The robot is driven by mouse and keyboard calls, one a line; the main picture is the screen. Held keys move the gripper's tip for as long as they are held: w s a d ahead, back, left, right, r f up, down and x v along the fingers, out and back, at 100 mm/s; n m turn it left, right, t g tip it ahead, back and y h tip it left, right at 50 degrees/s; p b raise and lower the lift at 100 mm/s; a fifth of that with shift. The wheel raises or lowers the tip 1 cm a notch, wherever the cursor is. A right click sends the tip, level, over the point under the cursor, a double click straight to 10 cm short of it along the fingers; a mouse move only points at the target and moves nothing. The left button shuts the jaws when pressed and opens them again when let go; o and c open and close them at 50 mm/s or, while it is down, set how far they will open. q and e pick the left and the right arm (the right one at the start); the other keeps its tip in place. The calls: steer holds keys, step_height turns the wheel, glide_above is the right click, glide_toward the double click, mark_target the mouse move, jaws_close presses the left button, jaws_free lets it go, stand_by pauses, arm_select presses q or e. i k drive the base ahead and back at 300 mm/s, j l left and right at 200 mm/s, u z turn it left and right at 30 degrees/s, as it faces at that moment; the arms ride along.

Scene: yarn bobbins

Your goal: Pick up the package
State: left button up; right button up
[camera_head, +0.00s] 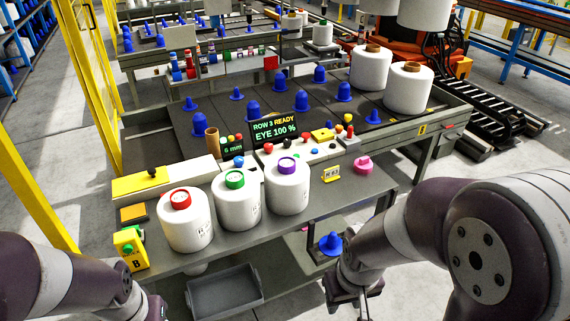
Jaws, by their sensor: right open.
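Several white yarn packages are in view. Three stand upright in a row on the near bench: one with a red top (186,222), one with a green top (236,202) and one with a purple top (288,188). Two larger white packages with brown cores stand at the back right, one (371,69) behind the other (409,90). My right gripper (350,297) is open, pointing down beyond the bench's front edge, apart from all packages. My left arm enters at lower left; its gripper is not clearly visible at the bottom edge.
A grey bin (224,294) is below the bench front. A blue cone (331,243) stands on a low shelf near my right gripper. A display (274,130), a pink knob (363,164) and a yellow box (130,248) are on the bench. Blue pegs fill the dark deck behind.

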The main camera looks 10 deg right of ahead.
mark_target(236, 192)
steer(key=i+j+z, duration=1)
steer(key=k, duration=0.05)
